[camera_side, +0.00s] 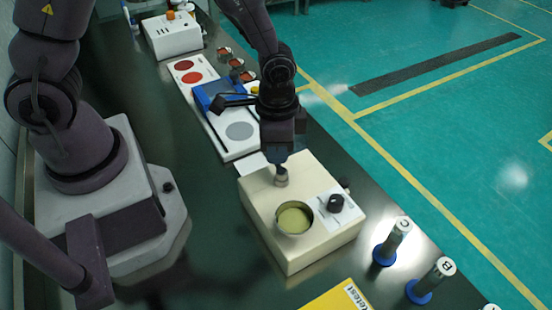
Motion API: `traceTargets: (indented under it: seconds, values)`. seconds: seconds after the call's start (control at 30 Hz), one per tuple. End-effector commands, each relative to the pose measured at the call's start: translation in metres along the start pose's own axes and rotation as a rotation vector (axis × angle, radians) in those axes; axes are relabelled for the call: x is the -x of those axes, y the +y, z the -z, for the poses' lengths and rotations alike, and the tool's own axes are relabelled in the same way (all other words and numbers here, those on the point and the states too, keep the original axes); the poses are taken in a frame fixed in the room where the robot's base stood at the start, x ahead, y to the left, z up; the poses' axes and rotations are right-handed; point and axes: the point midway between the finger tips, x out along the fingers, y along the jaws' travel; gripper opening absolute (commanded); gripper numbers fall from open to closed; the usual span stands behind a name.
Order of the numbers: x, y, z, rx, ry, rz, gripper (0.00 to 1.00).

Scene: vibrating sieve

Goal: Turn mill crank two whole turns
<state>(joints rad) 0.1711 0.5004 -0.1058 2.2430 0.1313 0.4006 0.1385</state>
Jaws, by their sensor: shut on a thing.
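A cream box-shaped machine (262,216) stands on the dark bench in the middle; I take it for the mill. A round metal cup with yellow-green material (294,218) is set in its top. A black knob (336,202) sits on a white panel at its right. My gripper (281,166) points down over the back of the machine, shut on a small greyish knob (282,181), which looks like the crank's handle. The crank arm cannot be made out, and the fingers are too small to see clearly.
Behind stand a white board with red and grey discs (240,131), a blue device with a black lever (214,95) and a white box (173,36). Several lettered cylinders on blue bases (392,243) and a yellow "Retest" tray (340,298) are at the front right.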

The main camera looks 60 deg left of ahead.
Motion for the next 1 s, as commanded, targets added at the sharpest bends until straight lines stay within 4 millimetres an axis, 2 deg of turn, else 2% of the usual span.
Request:
traceTargets:
  seconds: [0.17,0.53,0.8,1.0]
  values:
    - [-0.001,-0.002,0.007,-0.002,-0.002,-0.002,0.09]
    - [-0.002,-0.002,0.007,-0.001,-0.006,-0.002,0.09]
    - [-0.003,0.000,0.021,0.000,0.000,-0.003,0.09]
    - [-0.003,0.001,0.022,0.000,0.000,-0.004,0.08]
